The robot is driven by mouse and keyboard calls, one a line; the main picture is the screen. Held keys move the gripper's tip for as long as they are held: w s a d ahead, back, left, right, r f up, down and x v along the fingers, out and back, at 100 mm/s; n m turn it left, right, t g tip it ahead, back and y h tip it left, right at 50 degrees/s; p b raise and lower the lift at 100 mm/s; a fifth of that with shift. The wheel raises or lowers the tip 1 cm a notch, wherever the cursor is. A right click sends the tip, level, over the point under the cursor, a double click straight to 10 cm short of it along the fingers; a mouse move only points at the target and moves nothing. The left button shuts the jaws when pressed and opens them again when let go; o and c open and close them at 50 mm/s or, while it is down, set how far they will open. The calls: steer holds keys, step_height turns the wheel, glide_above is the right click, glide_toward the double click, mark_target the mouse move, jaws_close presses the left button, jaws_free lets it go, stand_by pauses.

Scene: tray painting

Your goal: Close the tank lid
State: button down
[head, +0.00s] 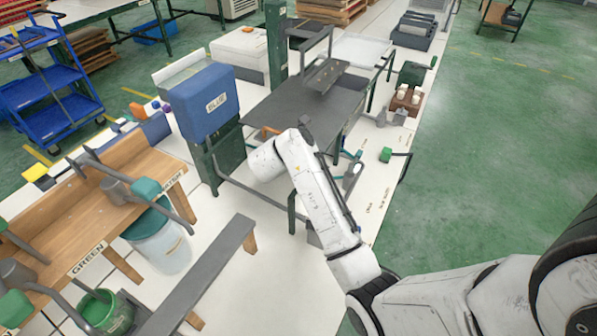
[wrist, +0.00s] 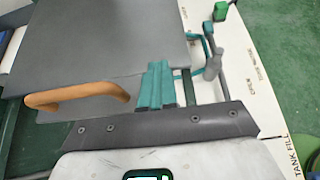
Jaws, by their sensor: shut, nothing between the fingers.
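A flat dark grey panel, which looks like the tank lid (head: 285,108), lies behind my arm in the head view. It fills the upper left of the wrist view (wrist: 105,40). An orange-brown bar handle (wrist: 80,95) sits along its near edge; its end also shows in the head view (head: 268,132). I cannot tell whether the lid is fully down. My gripper (wrist: 157,78) has its teal fingers together, empty, just right of the handle, apparently apart from it. In the head view, my arm hides the fingers.
A blue box marked BLUE (head: 205,103) stands left of the panel. A dark upright frame (head: 325,75) rises at the panel's far side. A grey lever-like part (wrist: 213,62) and a green block (head: 385,154) are to the right. Green floor lies open at right.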

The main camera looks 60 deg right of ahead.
mark_target(334, 119)
steer(key=d, duration=0.7)
steer(key=d+b, duration=0.1)
steer(key=d, duration=0.7)
steer(key=shift+w+d+f, duration=0.15)
steer(key=shift+w+d, duration=0.05)
steer(key=shift+d, duration=0.2)
steer(key=shift+r, duration=0.2)
